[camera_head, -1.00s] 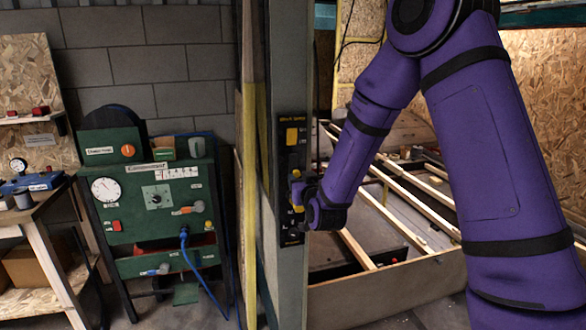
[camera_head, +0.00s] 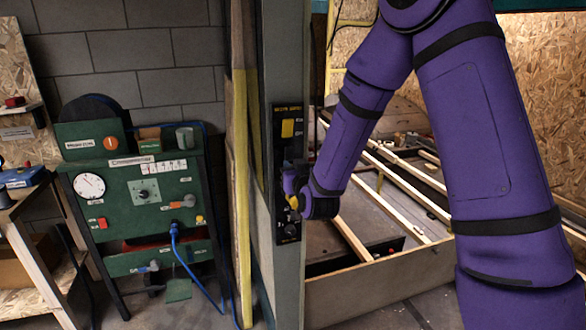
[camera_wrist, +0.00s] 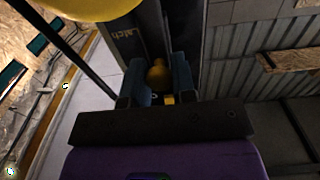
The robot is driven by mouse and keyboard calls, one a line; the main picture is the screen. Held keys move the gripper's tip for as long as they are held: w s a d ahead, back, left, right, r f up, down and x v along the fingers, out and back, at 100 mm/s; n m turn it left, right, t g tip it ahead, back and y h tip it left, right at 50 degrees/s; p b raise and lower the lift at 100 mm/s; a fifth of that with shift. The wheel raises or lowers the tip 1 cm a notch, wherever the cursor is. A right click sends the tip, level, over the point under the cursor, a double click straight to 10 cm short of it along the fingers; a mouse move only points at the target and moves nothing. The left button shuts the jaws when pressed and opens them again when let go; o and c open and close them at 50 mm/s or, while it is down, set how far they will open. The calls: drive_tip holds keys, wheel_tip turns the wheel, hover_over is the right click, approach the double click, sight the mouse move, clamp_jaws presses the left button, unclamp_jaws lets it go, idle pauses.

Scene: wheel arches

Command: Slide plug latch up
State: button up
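A black panel (camera_head: 280,155) is on the grey post (camera_head: 290,60). My gripper (camera_head: 290,185) is at the panel's lower half, beside a small yellow part (camera_head: 293,202); the arm hides part of this area. In the wrist view the two dark blue-grey fingers (camera_wrist: 158,85) stand on either side of a rounded yellow knob (camera_wrist: 158,74). Any gap between fingers and knob is too small to tell, so I cannot tell whether they grip it.
A green control cabinet (camera_head: 145,195) with a gauge, knobs and a blue cable stands to the left. A wooden workbench (camera_head: 35,205) is at far left. Wooden slats (camera_head: 400,165) lie behind my arm on the right. A large yellow shape (camera_wrist: 85,8) crosses the wrist view's top.

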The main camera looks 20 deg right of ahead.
sight(290, 153)
clamp_jaws()
drive_tip(key=shift+r, duration=1.5)
drive_tip(key=o, duration=0.8)
unclamp_jaws()
drive_tip(key=shift+s, duration=0.15)
